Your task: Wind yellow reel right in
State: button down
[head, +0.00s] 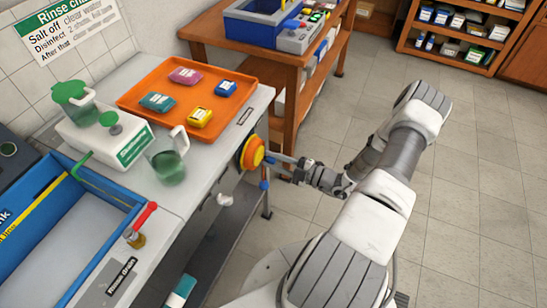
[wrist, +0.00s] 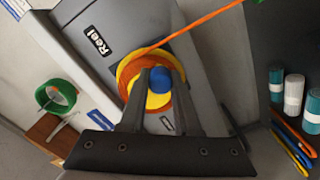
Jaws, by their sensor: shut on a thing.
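The yellow reel (head: 252,152) is mounted on the side of the bench, with an orange hose or cord wound on it. In the wrist view the reel (wrist: 150,85) sits on a grey panel labelled "Reel", and an orange line runs from it to the upper right. A round blue knob (wrist: 160,79) stands in front of the reel's face. My gripper (head: 274,159) reaches the reel from the right in the head view. In the wrist view my gripper (wrist: 161,76) has its fingers shut on the blue knob, covering part of the reel.
An orange tray (head: 190,70) with several coloured packs lies on the bench, beside a white unit (head: 105,130) and a jug (head: 166,160). A blue basin (head: 60,225) stands at left. Coloured rolls (wrist: 293,95) show at the wrist view's right. Floor at right is clear.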

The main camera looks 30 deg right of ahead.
jog(key=shift+s+f+m, duration=0.1)
jog(key=shift+s+m, duration=0.05)
jog(key=shift+m, duration=0.35)
jog(key=shift+a, duration=0.1)
jog(key=c, duration=0.6)
grip_release()
jog(key=v, duration=1.7)
jog(key=shift+s, duration=0.15)
